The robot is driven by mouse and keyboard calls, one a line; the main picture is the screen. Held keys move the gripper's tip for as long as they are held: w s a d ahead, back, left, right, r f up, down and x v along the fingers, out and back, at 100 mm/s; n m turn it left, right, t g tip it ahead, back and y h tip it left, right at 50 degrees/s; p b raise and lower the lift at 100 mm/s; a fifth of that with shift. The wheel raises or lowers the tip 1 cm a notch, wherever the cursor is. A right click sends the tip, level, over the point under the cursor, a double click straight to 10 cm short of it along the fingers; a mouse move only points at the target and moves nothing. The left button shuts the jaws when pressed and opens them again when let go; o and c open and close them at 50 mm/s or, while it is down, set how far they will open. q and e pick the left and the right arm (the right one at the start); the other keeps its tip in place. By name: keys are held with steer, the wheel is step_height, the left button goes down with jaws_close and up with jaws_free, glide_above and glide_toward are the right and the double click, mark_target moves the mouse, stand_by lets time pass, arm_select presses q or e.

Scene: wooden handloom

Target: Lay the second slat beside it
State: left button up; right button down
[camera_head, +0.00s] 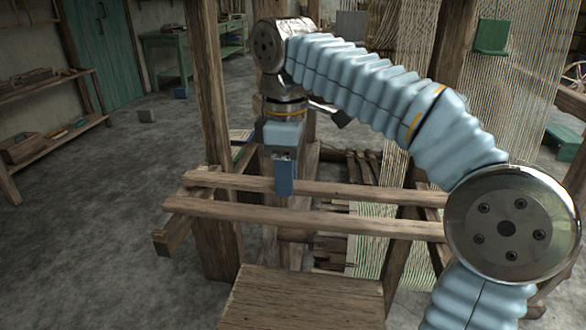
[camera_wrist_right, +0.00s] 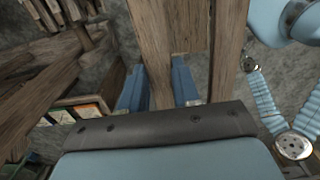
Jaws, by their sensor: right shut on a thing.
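Two long wooden slats lie side by side across the loom's front in the head view, with a narrow gap between them. The front slat (camera_head: 330,219) is whole in view except where my arm covers its right end. My right gripper (camera_head: 284,178) points down at the rear slat (camera_head: 365,192), one blue finger overlapping it. In the right wrist view, the fingers of my right gripper (camera_wrist_right: 160,88) stand either side of a wooden piece and are shut on it. It appears to be the rear slat. My left gripper is in neither view.
A wooden bench seat (camera_head: 305,298) is at the front. A thick loom post (camera_head: 212,120) rises just left of my gripper. Warp threads (camera_head: 405,100) hang behind my right arm.

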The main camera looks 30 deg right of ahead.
steer(key=shift+f, duration=0.1)
steer(key=c, duration=0.7)
jaws_free()
steer(key=shift+c, duration=0.2)
